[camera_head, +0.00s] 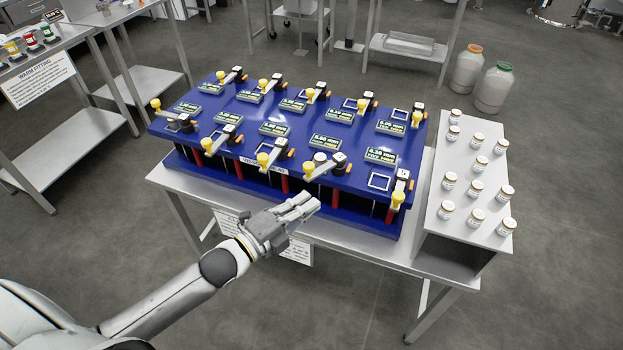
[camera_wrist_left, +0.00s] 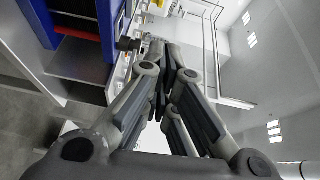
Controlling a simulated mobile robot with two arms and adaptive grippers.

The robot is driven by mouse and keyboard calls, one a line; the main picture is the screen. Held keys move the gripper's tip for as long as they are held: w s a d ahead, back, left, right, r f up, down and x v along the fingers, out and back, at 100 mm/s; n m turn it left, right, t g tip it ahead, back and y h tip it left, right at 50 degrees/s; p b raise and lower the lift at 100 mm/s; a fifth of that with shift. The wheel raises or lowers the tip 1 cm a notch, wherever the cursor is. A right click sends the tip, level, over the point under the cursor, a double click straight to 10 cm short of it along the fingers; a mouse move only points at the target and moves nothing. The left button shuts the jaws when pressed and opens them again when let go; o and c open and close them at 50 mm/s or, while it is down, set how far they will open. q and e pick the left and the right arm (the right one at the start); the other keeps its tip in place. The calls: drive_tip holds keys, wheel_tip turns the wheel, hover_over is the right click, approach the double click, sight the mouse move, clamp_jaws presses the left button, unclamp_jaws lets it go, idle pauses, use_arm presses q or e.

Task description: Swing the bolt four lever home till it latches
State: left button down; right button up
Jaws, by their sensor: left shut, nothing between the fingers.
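A blue bench unit (camera_head: 240,155) carries two rows of levers with yellow knobs and black pivots. I cannot tell from the labels which one is bolt four. In the front row, one lever (camera_head: 325,165) lies just beyond my left fingertips, another (camera_head: 272,155) is to its left, and a third (camera_head: 400,188) is at the right corner. My left gripper (camera_head: 309,203) is shut and empty, in front of the unit's near edge, and appears apart from every lever. In the left wrist view, its closed fingers (camera_wrist_left: 166,62) point past the unit's blue side (camera_wrist_left: 108,22). My right gripper is not in view.
The unit stands on a steel table (camera_head: 345,235). A white stand (camera_head: 490,155) with several small labelled jars is at its right. Two capped containers (camera_head: 465,70) stand on the floor behind. Another bench (camera_head: 75,125) is at the left. Open floor lies in front.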

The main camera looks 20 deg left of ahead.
use_arm(q)
drive_tip(key=w+p, duration=0.2)
drive_tip(key=w, duration=0.5)
drive_tip(key=shift+a+f, duration=0.15)
drive_tip(key=shift+a, duration=0.3)
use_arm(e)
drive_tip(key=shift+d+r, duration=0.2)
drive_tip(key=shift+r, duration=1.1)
use_arm(q)
drive_tip(key=shift+a, duration=0.2)
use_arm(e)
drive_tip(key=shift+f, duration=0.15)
